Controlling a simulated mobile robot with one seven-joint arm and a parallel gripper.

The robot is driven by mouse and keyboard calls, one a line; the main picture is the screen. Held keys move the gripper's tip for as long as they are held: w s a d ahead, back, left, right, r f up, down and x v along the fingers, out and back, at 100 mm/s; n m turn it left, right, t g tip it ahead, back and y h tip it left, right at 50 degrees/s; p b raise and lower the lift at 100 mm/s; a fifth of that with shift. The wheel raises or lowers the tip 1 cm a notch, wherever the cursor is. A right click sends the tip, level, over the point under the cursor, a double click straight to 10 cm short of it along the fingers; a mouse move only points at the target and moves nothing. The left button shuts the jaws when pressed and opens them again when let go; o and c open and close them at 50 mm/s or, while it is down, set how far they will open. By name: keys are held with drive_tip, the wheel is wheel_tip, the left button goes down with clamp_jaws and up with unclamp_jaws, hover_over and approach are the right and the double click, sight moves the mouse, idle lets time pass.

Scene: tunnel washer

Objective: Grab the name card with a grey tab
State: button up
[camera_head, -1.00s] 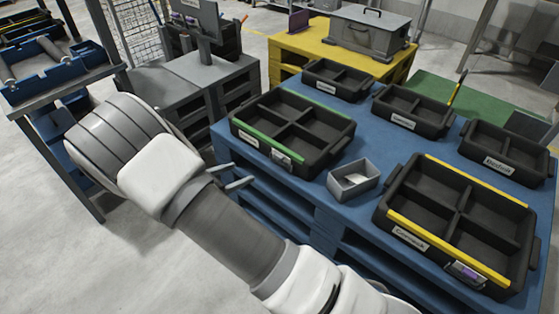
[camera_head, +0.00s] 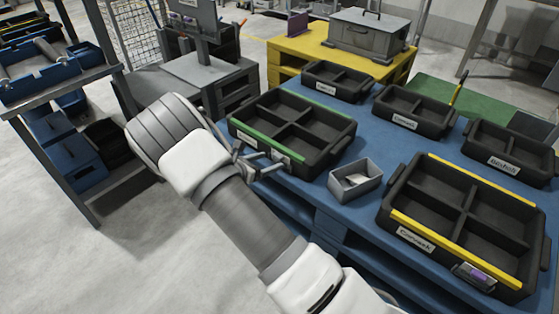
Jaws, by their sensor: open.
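A small name card sat at the front of the black tray with a green strip (camera_head: 310,125), right of the tray's white label. My gripper now covers most of that spot, and I cannot make out the colour of its tab. My gripper (camera_head: 278,163) is open, with its fingers pointing right at the tray's front wall. I cannot tell whether they touch the card or stand around it. Another card with a purple tab (camera_head: 476,272) is on the front of the black tray with yellow strips (camera_head: 455,180).
A small grey box (camera_head: 342,192) with white cards inside stands just right of my gripper on the blue table (camera_head: 310,195). Smaller labelled black trays (camera_head: 338,82) (camera_head: 412,110) (camera_head: 505,155) line the back. A yellow stand (camera_head: 288,57) is behind.

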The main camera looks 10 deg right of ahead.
sight(280, 157)
drive_tip(key=x, duration=0.2)
drive_tip(key=shift+w+d+f, duration=0.25)
drive_tip(key=shift+c, duration=0.2)
clamp_jaws()
